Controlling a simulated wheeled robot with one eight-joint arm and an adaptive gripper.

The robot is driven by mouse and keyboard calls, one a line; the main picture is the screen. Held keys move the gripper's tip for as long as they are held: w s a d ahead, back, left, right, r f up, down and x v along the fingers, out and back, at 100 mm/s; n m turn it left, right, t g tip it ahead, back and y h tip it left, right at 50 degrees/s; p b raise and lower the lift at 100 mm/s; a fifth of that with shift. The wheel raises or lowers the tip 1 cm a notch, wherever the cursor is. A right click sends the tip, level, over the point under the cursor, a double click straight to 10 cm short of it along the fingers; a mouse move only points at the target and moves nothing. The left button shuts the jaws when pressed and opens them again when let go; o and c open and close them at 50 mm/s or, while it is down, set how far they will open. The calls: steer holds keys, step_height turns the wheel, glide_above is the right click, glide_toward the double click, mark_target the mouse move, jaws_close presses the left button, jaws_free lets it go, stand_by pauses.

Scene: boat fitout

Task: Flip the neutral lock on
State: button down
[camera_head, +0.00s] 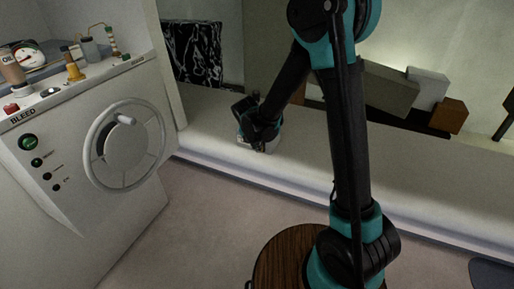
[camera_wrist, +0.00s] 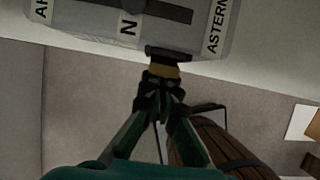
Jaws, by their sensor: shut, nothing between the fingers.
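A grey control box (camera_wrist: 95,22) fills the top of the wrist view. It carries an N label (camera_wrist: 128,24), an ASTERN label (camera_wrist: 217,28) and a partly cut-off label at the left. A dark slot-like bar (camera_wrist: 165,11) runs across its face. A small black and amber piece (camera_wrist: 165,68) shows at the box's lower edge; I cannot tell whether it is the neutral lock. My gripper (camera_wrist: 160,92) is shut and empty, its tips right at this piece; contact is unclear. In the head view my gripper (camera_head: 262,143) is low over the pale ledge, largely covering the box.
The long pale ledge (camera_head: 310,165) is mostly clear. At the left stands a white console (camera_head: 75,215) with a handwheel (camera_head: 125,145), buttons and several small items on top. Grey blocks (camera_head: 385,90) and a brown block (camera_head: 448,115) stand behind my arm. A round wooden top (camera_head: 285,262) is below.

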steer(key=shift+r, duration=0.15)
steer(key=shift+r, duration=0.7)
